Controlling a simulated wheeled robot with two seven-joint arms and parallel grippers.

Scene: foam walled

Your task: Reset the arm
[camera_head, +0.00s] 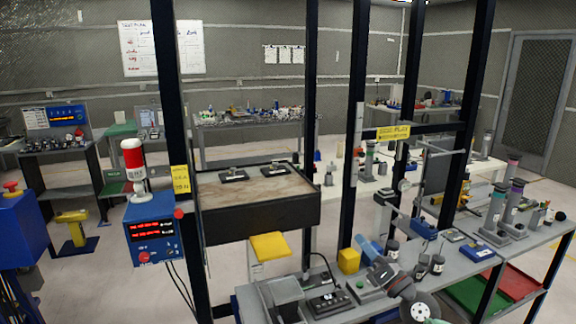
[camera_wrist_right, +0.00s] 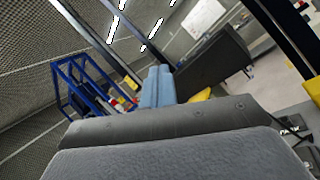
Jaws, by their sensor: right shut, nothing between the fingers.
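My right arm comes in at the bottom right of the head view. Its right gripper (camera_head: 364,243) has blue fingers that point up and away over the grey bench. The blue fingers of the right gripper (camera_wrist_right: 158,86) also show in the middle of the right wrist view, together and with nothing between them. The fingers are to the right of a yellow block (camera_head: 348,261) in the head view. My left gripper is in neither view.
A grey bench (camera_head: 550,236) with small devices and bottles runs along the lower right. Black upright posts (camera_head: 354,120) stand close by. A dark-sided box (camera_head: 262,214) and a blue control box (camera_head: 152,238) with red displays are to the left.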

